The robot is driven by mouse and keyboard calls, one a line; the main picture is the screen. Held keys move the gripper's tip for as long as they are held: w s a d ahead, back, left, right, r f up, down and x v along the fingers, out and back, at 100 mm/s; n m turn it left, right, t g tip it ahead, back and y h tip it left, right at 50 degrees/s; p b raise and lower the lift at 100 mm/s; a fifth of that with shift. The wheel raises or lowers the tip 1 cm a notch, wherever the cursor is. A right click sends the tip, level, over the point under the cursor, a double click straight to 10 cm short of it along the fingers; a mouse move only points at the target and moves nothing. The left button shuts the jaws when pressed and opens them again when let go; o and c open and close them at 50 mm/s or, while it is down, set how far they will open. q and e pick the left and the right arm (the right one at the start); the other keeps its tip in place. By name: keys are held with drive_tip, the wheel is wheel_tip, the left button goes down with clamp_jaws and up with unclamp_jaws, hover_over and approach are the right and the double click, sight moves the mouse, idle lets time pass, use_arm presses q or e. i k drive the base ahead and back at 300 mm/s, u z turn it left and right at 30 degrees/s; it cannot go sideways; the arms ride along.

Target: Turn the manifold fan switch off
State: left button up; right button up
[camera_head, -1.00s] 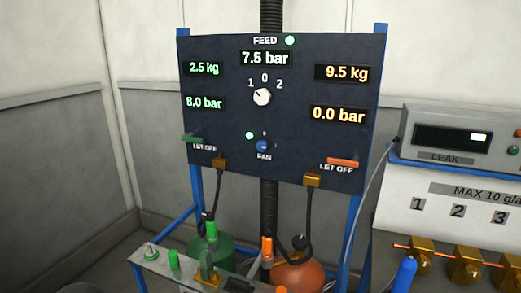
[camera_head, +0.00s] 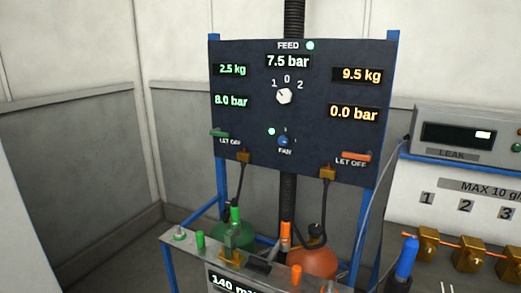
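The fan switch (camera_head: 283,141) is a small blue knob above the word FAN. It sits low on the dark feed panel (camera_head: 320,135). A small lamp (camera_head: 271,131) at its upper left is lit pale green. The knob is too small for me to tell its pointer direction. Neither of my grippers is in the head view.
Above the fan switch is a white selector dial (camera_head: 284,96) marked 1, 0, 2. Green (camera_head: 218,134) and orange (camera_head: 355,156) let-off levers flank the panel. Below stand green (camera_head: 232,234) and orange (camera_head: 312,263) bottles behind a metal bench (camera_head: 205,257). A leak unit (camera_head: 455,135) stands right.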

sight(283, 140)
drive_tip(key=u, duration=0.35)
drive_tip(key=k, duration=0.9)
drive_tip(key=u, duration=0.65)
drive_tip(key=i, duration=1.8)
drive_tip(key=z, duration=0.8)
